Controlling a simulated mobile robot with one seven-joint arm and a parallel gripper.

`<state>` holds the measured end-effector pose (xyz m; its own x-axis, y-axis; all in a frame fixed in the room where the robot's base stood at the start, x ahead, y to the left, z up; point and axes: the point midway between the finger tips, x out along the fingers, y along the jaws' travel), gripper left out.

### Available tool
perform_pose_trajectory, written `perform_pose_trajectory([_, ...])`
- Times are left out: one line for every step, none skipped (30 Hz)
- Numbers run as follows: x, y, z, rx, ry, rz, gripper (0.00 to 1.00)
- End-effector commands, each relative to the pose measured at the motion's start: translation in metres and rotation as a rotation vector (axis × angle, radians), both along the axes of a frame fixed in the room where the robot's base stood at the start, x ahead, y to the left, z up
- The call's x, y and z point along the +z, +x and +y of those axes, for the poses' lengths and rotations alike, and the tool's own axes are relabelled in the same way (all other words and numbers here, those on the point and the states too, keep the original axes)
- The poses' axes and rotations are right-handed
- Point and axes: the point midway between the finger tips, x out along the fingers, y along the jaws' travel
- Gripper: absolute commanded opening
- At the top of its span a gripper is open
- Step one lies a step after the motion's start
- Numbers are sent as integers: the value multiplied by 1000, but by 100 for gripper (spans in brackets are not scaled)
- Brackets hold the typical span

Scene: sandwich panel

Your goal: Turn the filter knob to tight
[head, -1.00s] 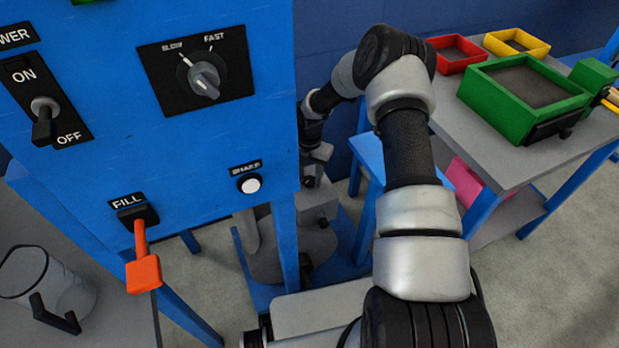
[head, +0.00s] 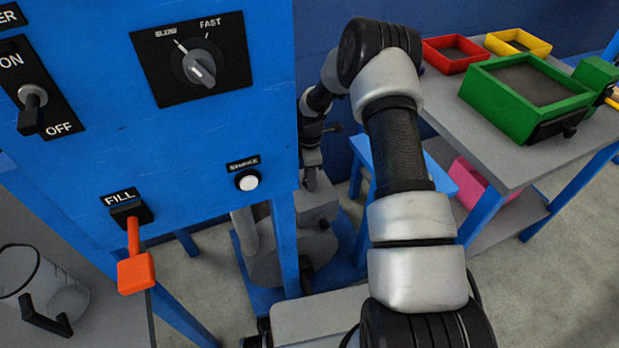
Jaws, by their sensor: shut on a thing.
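My arm reaches from the lower right up over its elbow and down behind the right edge of the blue panel (head: 215,130). My gripper (head: 311,178) shows small and partly covered beside that edge, pointing down at a grey housing (head: 318,203) behind the panel. It is shut on the filter knob at the top of this housing. The knob itself is hidden by the fingers, so its setting cannot be read.
The panel carries a power switch (head: 32,108), a slow-fast dial (head: 198,68), a shake button (head: 247,181) and an orange fill lever (head: 136,268). A clear jug (head: 45,290) stands lower left. A grey table (head: 475,140) with coloured trays is at right.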

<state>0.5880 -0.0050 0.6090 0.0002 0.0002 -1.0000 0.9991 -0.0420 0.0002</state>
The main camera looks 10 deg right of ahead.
Motion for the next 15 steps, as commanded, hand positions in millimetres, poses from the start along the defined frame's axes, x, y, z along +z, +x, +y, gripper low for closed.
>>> perform_pose_trajectory([0,1,0,-44,-1,-2,16])
perform_pose_trajectory([0,1,0,-72,0,-2,16])
perform_pose_trajectory([0,1,0,-110,-1,-2,16])
perform_pose_trajectory([0,1,0,-139,-1,-2,16])
perform_pose_trajectory([0,1,0,-169,-1,-2,16])
perform_pose_trajectory([0,1,0,-207,-1,-2,16])
perform_pose_trajectory([0,1,0,-234,-1,-2,16])
perform_pose_trajectory([0,1,0,-262,-1,-2,16])
perform_pose_trajectory([0,1,0,-300,-1,-2,16])
perform_pose_trajectory([0,1,0,-329,-1,-2,16])
perform_pose_trajectory([0,1,0,-358,-1,-2,16])
perform_pose_trajectory([0,1,0,-396,-1,-2,16])
perform_pose_trajectory([0,1,0,-424,0,-2,16])
perform_pose_trajectory([0,1,0,-452,0,-2,16])
perform_pose_trajectory([0,1,0,-489,-1,-2,16])
